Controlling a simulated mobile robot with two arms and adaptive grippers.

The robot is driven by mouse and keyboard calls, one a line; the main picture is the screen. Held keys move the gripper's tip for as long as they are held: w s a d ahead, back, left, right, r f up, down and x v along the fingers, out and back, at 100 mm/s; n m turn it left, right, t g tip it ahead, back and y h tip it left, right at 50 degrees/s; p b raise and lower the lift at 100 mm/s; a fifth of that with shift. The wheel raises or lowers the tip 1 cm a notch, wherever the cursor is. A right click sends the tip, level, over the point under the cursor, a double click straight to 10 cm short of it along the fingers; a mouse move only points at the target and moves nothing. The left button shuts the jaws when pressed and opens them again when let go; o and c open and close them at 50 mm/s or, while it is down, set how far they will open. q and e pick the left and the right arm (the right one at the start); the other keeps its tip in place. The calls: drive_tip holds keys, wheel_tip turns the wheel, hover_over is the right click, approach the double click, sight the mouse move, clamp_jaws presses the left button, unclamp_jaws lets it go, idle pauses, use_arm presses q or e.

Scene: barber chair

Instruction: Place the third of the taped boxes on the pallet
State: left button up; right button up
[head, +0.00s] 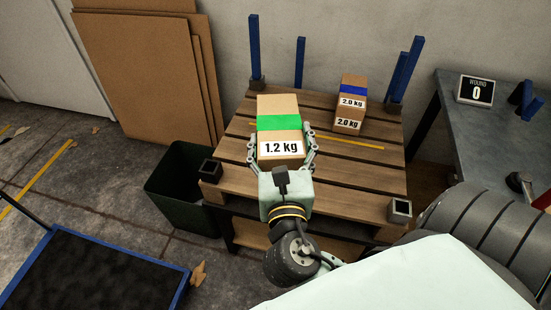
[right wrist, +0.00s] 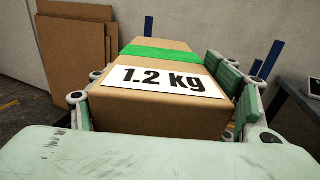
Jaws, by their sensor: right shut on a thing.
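My right gripper (head: 282,152) is shut on a cardboard box (head: 279,105) with green tape and a "1.2 kg" label. The box is over the wooden pallet (head: 232,180), left of its middle; I cannot tell whether it touches the slats. In the right wrist view the box (right wrist: 165,110) sits between the two fingers, its label facing the camera. A box with blue tape (head: 352,92) and "2.0 kg" labels stands on the pallet at the back right; a second box may be stacked there. My left gripper is not in view.
Blue posts (head: 254,45) rise at the pallet's back corners. A dark green bin (head: 180,190) stands left of the pallet. A blue-edged platform (head: 90,275) is at lower left. Flat cardboard (head: 145,75) leans on the wall.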

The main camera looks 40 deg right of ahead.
drive_tip(key=f+m+g+h+b, duration=0.1)
drive_tip(key=f+b, duration=0.1)
drive_tip(key=d+f+m+g+h+b, duration=0.1)
drive_tip(key=b, duration=0.1)
drive_tip(key=d+f+m+g+h+b, duration=0.1)
drive_tip(key=f+h+b, duration=0.1)
drive_tip(key=shift+d+f, duration=0.2)
drive_tip(key=shift+f, duration=0.1)
drive_tip(key=shift+w+f, duration=0.1)
drive_tip(key=shift+w+d+f, duration=0.1)
drive_tip(key=shift+w+f, duration=0.05)
drive_tip(key=w+d+f+b, duration=0.3)
drive_tip(key=w+f+b, duration=0.3)
drive_tip(key=w+f, duration=0.4)
drive_tip(key=shift+w+f, duration=0.35)
drive_tip(key=shift+w, duration=0.05)
drive_tip(key=o, duration=2.2)
drive_tip(key=shift+f, duration=0.15)
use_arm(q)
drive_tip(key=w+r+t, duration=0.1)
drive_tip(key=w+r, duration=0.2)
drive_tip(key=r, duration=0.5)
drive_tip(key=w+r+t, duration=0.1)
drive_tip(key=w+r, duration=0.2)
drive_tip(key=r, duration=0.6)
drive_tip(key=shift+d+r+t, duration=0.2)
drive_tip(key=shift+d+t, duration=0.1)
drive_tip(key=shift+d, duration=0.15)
